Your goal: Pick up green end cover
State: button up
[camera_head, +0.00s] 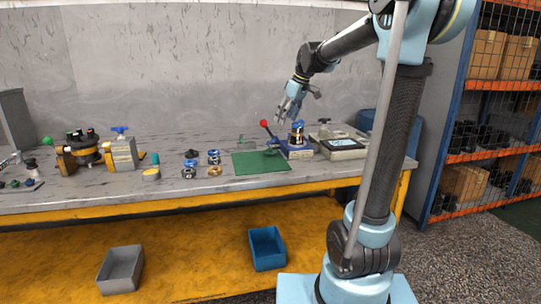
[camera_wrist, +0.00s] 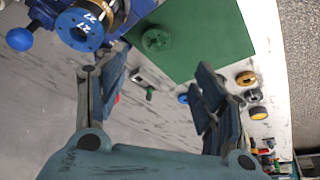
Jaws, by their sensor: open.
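The green end cover (camera_wrist: 156,39) is a small round disc with holes, lying on the green mat (camera_wrist: 215,50) in the wrist view. In the head view the end cover (camera_head: 271,152) is small and hard to pick out against the mat (camera_head: 245,167). My gripper (camera_head: 289,110) is above the bench near the back of the mat, apart from the cover. In the wrist view my gripper (camera_wrist: 160,76) has its fingers wide apart with nothing between them. The cover shows just beyond the fingertips.
A blue-topped motor assembly (camera_head: 297,134) stands just right of the mat; its blue disc (camera_wrist: 82,28) shows at the wrist view's upper left. A red-knobbed lever (camera_head: 265,125) rises beside it. Several small parts (camera_head: 190,163) stand left of the mat. A grey bin (camera_head: 121,269) and blue bin (camera_head: 267,249) are below.

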jog(key=w, duration=0.1)
send_over(275, 153)
jog(key=f, duration=1.1)
jog(key=shift+w+f, duration=0.1)
jog(key=shift+w, duration=0.15)
jog(key=shift+x, duration=2.5)
jog(key=shift+w, duration=0.1)
jog(key=c, duration=1.1)
